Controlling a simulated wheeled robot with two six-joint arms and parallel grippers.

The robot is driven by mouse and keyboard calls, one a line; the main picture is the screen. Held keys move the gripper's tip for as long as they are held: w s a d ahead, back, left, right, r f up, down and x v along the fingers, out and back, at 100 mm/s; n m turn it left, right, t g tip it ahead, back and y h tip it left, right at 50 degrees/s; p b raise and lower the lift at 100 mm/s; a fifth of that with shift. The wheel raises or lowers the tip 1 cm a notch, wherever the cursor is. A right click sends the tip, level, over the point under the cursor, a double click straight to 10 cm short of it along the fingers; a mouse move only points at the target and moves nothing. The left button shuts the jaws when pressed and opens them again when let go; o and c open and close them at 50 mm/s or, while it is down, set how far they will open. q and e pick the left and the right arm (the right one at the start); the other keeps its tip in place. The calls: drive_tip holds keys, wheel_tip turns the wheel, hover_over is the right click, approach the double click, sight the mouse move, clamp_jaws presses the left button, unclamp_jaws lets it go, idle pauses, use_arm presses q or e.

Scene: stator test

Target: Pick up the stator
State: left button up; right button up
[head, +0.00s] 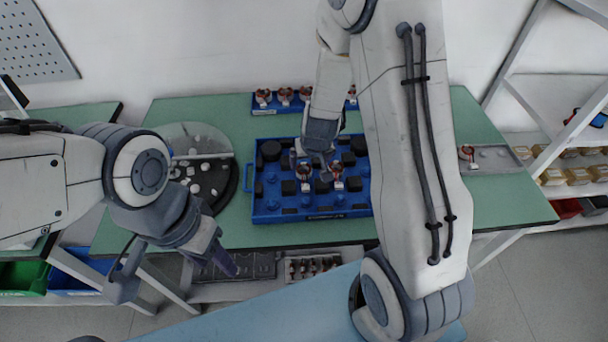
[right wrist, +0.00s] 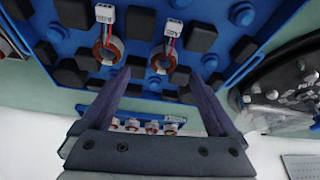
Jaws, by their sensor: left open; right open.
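Two copper-wound stators with white connectors sit in the blue tray (head: 262,208) on the green table. In the head view one stator (head: 304,173) is at the middle of the tray and the other stator (head: 337,172) is to its right. In the right wrist view they show as a left stator (right wrist: 108,50) and a right stator (right wrist: 164,60). My right gripper (head: 318,160) is open above the tray, its fingers (right wrist: 160,85) spread on either side of the stators' area, with nothing between them. My left gripper (head: 180,282) is open and empty, in front of the table's front edge, away from the tray.
Several more stators stand in a blue rack (head: 264,103) behind the tray. A round dark plate (head: 212,185) with small white parts lies left of the tray. A grey tray (head: 494,160) with one stator is at the right. Shelves with boxes (head: 553,177) stand further right.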

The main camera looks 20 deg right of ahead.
sight(305, 170)
drive_tip(key=x, duration=0.5)
drive_tip(key=b+x, duration=0.1)
drive_tip(key=x, duration=0.1)
drive_tip(key=shift+w+a+f, duration=0.1)
drive_tip(key=shift+a+f, duration=0.25)
drive_tip(key=shift+f, duration=0.05)
clamp_jaws()
drive_tip(key=shift+r, duration=0.1)
